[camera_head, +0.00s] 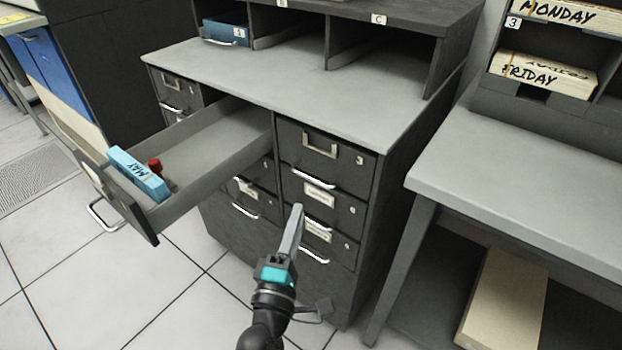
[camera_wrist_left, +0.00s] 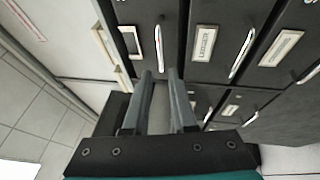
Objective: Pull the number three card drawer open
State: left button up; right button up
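The number three drawer (camera_head: 345,157) is the top right drawer of the dark cabinet, with a "3" tag and an empty label holder. It is shut. Its silver handle (camera_head: 321,181) lies below the holder. The handle (camera_wrist_left: 158,50) also shows in the left wrist view, beyond the fingertips. My left gripper (camera_head: 297,210) is in front of the cabinet, low in the head view, below that handle in the picture. In the left wrist view, its two fingers (camera_wrist_left: 160,76) are apart with nothing between them. The fingers look apart from the handle. My right gripper is not in view.
A neighbouring drawer (camera_head: 225,143) stands pulled open at the left, holding a blue "MAY" card block (camera_head: 137,174) and a small red object (camera_head: 155,165). Shut drawers with labels (camera_head: 319,193) lie below drawer three. A grey desk (camera_head: 520,180) stands at the right.

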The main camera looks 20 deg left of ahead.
aim_at(310, 177)
pick_arm(q)
jog(key=w, duration=0.3)
jog(key=w+r, duration=0.1)
jog(key=w, duration=0.2)
jog(key=w+b, duration=0.1)
jog(key=w, duration=0.3)
jog(key=shift+w+a+r, duration=0.1)
jog(key=shift+a+r, duration=0.15)
jog(key=shift+r, duration=0.15)
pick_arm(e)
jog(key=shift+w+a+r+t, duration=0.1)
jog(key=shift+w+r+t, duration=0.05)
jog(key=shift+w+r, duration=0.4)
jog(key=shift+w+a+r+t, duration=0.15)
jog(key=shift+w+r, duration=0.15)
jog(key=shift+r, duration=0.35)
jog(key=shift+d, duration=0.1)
pick_arm(q)
grip_shut()
